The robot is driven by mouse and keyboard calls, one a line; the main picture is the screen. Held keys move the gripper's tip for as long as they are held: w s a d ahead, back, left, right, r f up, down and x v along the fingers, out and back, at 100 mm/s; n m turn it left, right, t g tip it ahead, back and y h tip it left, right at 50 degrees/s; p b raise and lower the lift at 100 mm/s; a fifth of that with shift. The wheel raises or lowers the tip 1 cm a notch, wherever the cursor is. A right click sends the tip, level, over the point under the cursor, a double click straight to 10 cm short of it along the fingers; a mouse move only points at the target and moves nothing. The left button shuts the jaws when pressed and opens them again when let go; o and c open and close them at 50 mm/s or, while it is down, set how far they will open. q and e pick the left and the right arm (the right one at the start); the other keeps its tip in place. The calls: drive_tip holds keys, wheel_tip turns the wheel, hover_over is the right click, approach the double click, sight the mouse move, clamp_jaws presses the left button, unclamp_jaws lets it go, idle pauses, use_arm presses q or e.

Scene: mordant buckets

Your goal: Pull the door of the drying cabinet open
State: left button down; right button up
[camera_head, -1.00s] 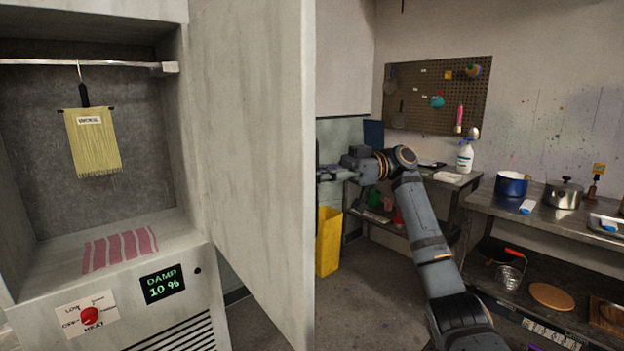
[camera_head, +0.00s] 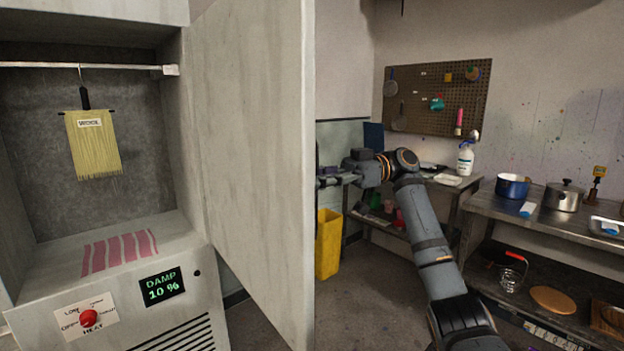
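The grey drying cabinet (camera_head: 22,278) stands at the left with its inside in full view. Its door (camera_head: 255,150) stands wide open, swung out to the right of the opening. Inside, a hank of pale yellow yarn (camera_head: 95,150) with a label hangs from a rail (camera_head: 120,67). My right gripper (camera_head: 326,180) is at the far side of the door, by its free edge. Its fingertips are partly hidden behind the door, so I cannot tell whether they touch it or a handle. My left gripper is not in view.
A yellow bin (camera_head: 328,245) stands on the floor behind the door. A metal bench (camera_head: 482,204) with a blue pot (camera_head: 512,186) and a lidded pot (camera_head: 563,197) is at the right. A pegboard (camera_head: 415,118) hangs on the back wall. Floor is clear below my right arm.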

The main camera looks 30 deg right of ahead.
drive_tip(key=d, duration=0.7)
drive_tip(key=shift+s, duration=0.25)
drive_tip(key=shift+d, duration=0.15)
